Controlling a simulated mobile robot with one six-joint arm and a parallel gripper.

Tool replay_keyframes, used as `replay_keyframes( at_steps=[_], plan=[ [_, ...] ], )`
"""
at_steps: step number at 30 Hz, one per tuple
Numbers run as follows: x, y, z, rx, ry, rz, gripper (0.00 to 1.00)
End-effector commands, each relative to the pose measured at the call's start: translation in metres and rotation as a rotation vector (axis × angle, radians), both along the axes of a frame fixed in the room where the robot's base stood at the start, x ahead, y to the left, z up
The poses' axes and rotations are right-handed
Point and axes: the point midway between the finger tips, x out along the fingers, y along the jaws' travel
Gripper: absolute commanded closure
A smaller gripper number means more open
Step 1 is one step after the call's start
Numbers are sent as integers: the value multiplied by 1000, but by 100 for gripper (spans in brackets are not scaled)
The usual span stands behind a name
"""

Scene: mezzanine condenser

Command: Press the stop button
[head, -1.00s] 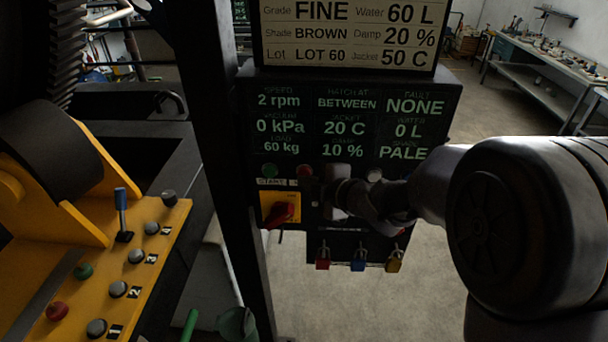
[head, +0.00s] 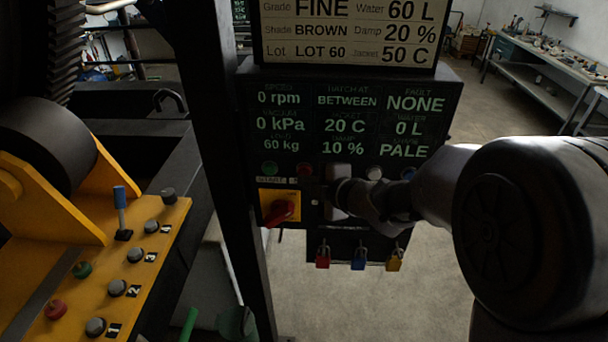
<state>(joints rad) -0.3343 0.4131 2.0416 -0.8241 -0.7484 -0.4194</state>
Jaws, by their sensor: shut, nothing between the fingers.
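The control panel (head: 448,110) carries a display that reads 0 rpm, hatch BETWEEN and fault NONE. Below it are a green button (head: 269,168) above a START label and, to its right, a small red button (head: 304,169), whose label is mostly unreadable. My gripper (head: 320,192) is shut and empty, seen from behind in front of the panel. It sits just below and right of the red button, which is uncovered. Its exact gap to the panel cannot be told.
A red-and-yellow rotary switch (head: 281,208) is left of my gripper. White (head: 374,173) and blue (head: 408,173) buttons lie to the right. Padlocks (head: 358,258) hang below. A yellow console (head: 150,262) at left has its own red button (head: 56,309). A dark post (head: 235,150) stands between.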

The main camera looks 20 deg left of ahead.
Motion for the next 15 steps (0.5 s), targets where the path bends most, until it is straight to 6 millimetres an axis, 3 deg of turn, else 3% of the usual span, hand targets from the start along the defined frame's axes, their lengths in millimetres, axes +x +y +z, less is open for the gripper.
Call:
replay_keyframes(
  at_steps=[11,15],
  plan=[
    [-6,-1,0,0,0,0,100],
    [-17,-4,-2,0,0,0,100]
  ],
)
